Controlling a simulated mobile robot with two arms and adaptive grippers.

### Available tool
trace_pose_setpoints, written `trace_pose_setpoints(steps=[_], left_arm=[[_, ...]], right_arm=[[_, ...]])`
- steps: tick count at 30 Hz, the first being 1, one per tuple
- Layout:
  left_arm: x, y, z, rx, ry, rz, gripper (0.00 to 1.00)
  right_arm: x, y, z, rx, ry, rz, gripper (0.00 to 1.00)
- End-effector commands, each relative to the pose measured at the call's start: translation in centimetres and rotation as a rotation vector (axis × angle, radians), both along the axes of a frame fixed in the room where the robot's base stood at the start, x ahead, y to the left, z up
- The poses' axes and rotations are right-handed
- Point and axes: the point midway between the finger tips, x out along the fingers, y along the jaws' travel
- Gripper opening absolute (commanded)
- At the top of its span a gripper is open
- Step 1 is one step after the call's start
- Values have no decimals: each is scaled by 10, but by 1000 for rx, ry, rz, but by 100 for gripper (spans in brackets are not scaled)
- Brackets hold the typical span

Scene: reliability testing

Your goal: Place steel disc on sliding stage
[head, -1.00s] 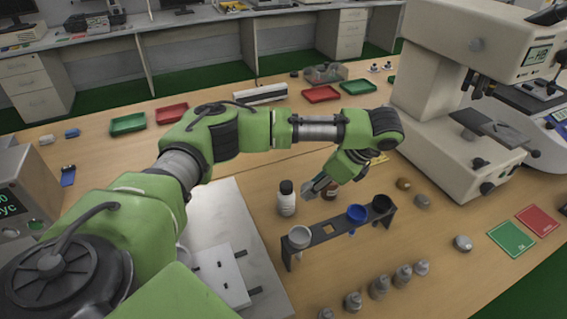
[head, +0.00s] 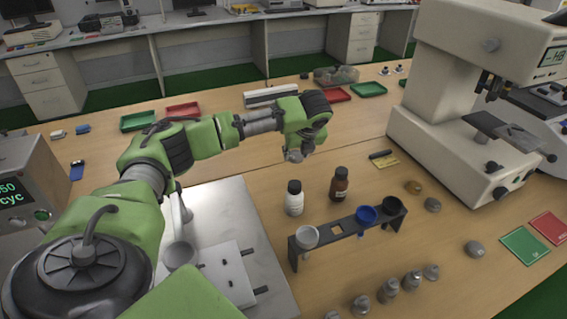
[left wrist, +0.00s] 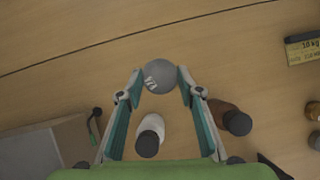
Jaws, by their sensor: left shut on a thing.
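My left gripper (head: 294,155) is above the wooden table, behind the white bottle in the head view. The left wrist view shows a round grey steel disc (left wrist: 160,75) with a pale mark between its fingertips (left wrist: 158,80); the fingers are shut on it. The disc is hard to make out in the head view. A pale plate (head: 228,284) with dark rail ends looks like the sliding stage. It sits on a light metal base at front left, left of and nearer than the gripper. My right gripper is not in view.
A white bottle (head: 294,203) and brown bottle (head: 340,188) stand near the gripper, behind a dark rack (head: 345,230) with cups. Several metal weights (head: 388,290) stand in front. A large tester (head: 440,120) stands right. Bare table lies around the gripper.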

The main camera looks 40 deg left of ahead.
Motion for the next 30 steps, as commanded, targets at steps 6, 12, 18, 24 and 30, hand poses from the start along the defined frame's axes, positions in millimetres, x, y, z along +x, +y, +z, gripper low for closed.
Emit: trace_pose_setpoints(steps=[6, 12, 18, 24, 30], left_arm=[[13, 50, -31, 0, 3, 5, 5], [21, 74, -62, 0, 0, 1, 5], [24, 82, -72, 0, 0, 1, 5], [24, 86, -94, -1, 2, 0, 5], [25, 86, -107, 0, -2, 0, 5]], right_arm=[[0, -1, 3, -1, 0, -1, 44], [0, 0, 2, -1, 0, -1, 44], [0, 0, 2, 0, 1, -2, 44], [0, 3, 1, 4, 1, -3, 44], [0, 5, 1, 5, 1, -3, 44]])
